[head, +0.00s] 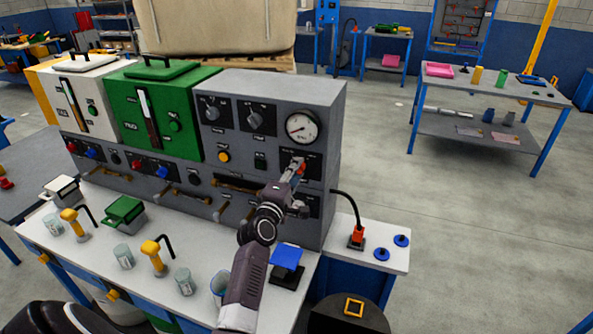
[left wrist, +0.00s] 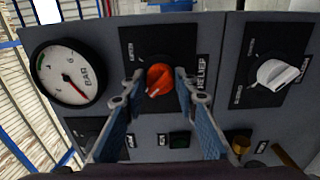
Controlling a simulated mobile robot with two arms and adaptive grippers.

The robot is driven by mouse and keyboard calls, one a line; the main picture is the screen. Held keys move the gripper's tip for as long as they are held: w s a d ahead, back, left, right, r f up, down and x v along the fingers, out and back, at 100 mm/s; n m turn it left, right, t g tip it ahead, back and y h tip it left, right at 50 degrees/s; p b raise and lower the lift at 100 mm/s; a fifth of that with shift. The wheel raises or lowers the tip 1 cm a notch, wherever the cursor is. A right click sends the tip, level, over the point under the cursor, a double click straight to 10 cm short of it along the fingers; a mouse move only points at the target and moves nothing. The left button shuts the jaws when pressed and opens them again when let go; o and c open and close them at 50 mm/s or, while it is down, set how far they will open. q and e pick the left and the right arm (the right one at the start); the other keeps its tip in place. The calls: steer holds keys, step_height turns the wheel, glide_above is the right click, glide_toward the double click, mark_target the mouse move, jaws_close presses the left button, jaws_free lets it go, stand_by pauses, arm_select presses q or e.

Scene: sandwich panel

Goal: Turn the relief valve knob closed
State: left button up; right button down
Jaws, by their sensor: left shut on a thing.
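The relief valve knob is orange-red, on a black plate labelled RELIEF. It shows in the left wrist view (left wrist: 160,78) with a short pale mark on its lower-left part. In the head view the knob (head: 300,166) is partly hidden by my gripper, on the grey panel's right side below the gauge. My left gripper (head: 297,172) reaches it from the front. In the left wrist view its two fingers (left wrist: 160,92) stand on either side of the knob, shut on it. My right gripper is not in view.
A pressure gauge (head: 302,127) with a red needle sits above the knob. A white knob (left wrist: 277,73) is on the neighbouring plate. Black selector knobs (head: 255,118) are to the left. Cups, yellow dispensers and a blue-topped block (head: 287,256) stand on the bench below the panel.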

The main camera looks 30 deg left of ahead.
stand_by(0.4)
arm_select(q)
steer(key=o, duration=1.2)
steer(key=shift+c, duration=0.2)
steer(key=v, duration=1.2)
